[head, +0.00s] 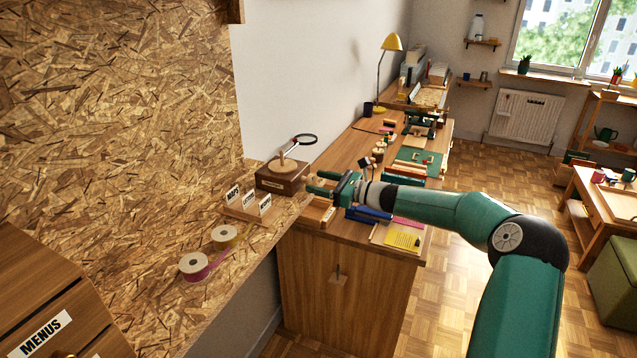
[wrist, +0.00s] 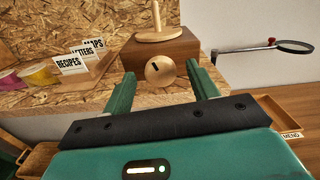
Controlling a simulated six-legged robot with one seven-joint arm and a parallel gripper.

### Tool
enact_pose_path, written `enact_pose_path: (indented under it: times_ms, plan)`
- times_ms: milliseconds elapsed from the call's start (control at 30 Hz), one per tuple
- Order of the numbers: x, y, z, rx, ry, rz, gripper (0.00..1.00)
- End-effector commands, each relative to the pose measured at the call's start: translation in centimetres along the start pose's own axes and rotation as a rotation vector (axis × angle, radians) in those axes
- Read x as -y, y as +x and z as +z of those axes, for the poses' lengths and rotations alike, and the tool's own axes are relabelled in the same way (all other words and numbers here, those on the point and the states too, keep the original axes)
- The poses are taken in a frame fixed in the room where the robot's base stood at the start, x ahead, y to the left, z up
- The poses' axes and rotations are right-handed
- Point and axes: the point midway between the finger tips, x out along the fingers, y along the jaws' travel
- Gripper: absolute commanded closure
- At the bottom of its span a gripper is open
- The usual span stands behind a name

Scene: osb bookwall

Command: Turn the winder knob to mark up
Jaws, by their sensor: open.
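The winder is a brown wooden box (head: 280,178) with a pale disc and upright peg on top. It stands on the chipboard shelf, and also shows in the wrist view (wrist: 137,48). Its round pale wooden knob (wrist: 160,71) is on the face toward my gripper. A short dark mark on the knob lies above its centre, tilted up and to the left. My gripper (head: 315,181) is open and faces the knob. In the wrist view its green fingers (wrist: 161,76) flank the knob left and right. I cannot tell whether they touch it. I cannot make out the knob in the head view.
A card rack (head: 247,207) and ribbon rolls (head: 193,266) sit on the shelf left of the box. A magnifier (wrist: 294,46) is at the right. Below my gripper, the desk (head: 345,260) holds a blue stapler (head: 370,213) and trays. The chipboard wall bounds the left.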

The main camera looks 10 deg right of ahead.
Motion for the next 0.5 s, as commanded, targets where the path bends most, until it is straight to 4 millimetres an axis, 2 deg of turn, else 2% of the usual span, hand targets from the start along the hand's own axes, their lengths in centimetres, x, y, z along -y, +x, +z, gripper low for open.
enact_pose_path:
  times_ms: [133,367,500]
  plan:
    - [-0.01,0.87,-0.05,0.000,0.001,0.000,0.41]
    - [-0.01,0.93,-0.03,-0.001,0.000,0.000,0.41]
    - [-0.01,0.91,-0.04,-0.001,0.000,0.000,0.65]
